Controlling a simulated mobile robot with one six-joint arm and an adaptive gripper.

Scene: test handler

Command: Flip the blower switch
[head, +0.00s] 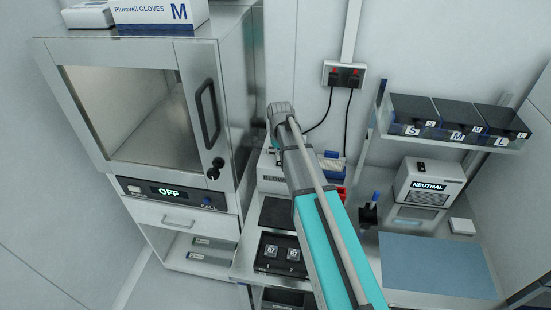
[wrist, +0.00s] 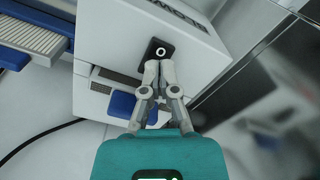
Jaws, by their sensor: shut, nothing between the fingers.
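The blower is a white box (wrist: 115,30) with lettering that starts "BLOW", seen upside down in the wrist view. Its switch (wrist: 158,50) is a black rocker with a white ring mark, on the face turned to my gripper. My gripper (wrist: 158,66) is shut and empty, its fingertips together at the lower edge of the switch in the picture. I cannot tell whether they touch it. In the head view the blower's label (head: 272,179) shows left of my arm.
A steel chamber (head: 60,130) with its display reading OFF stands close on the left. A blue-and-white item (wrist: 35,35) lies beside the blower. A wall socket (head: 344,76) has hanging cables.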

